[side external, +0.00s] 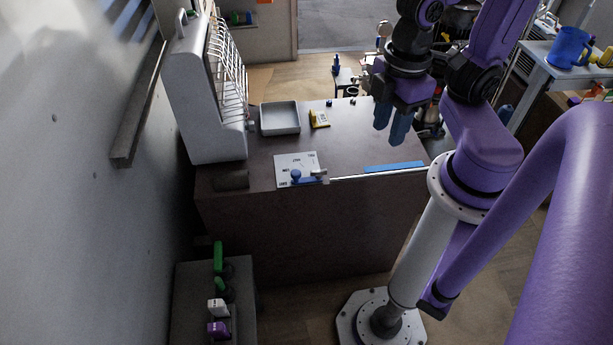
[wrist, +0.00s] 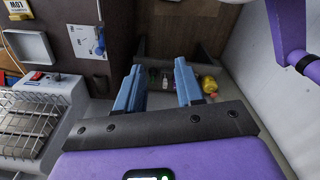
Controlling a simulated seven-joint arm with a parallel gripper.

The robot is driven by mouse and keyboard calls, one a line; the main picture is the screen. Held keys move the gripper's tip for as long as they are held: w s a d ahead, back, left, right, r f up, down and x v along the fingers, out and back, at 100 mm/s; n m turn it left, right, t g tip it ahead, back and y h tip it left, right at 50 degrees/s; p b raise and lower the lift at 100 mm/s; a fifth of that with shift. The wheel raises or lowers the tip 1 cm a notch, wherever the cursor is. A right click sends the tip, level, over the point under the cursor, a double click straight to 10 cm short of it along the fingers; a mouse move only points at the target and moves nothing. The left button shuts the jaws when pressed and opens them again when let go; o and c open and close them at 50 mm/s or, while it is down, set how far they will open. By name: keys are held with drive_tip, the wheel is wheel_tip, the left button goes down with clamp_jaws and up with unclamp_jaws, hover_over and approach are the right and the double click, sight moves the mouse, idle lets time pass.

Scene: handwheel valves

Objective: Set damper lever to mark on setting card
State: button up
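A white plate with printed marks (side external: 284,165) lies near the front edge of the dark counter. A blue lever with a round knob (side external: 297,176) sits on its front part. The plate also shows in the wrist view (wrist: 82,38), with the blue lever (wrist: 100,43) at its right side. A small yellow card stand (side external: 319,118) stands behind the plate; its white face appears to read LOW, upside down, in the wrist view (wrist: 17,8). My gripper (side external: 391,126) is above the counter's right part, apart from the lever. Its blue fingers (wrist: 159,66) are spread and empty.
A grey tray (side external: 280,131) sits beside the card stand. A tall white rack with wires (side external: 206,120) stands at the counter's left. A blue strip (side external: 394,166) lies at the right front edge. A low shelf with several bottles (side external: 250,285) stands below left.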

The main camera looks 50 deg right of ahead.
drive_tip(key=o, duration=0.3)
drive_tip(key=shift+w, duration=0.1)
drive_tip(key=m, duration=1.3)
hover_over(296, 172)
wheel_tip(296, 172, down, 23)
drive_tip(key=shift+r, duration=0.1)
drive_tip(key=shift+f, duration=4.35)
drive_tip(key=shift+r, duration=0.1)
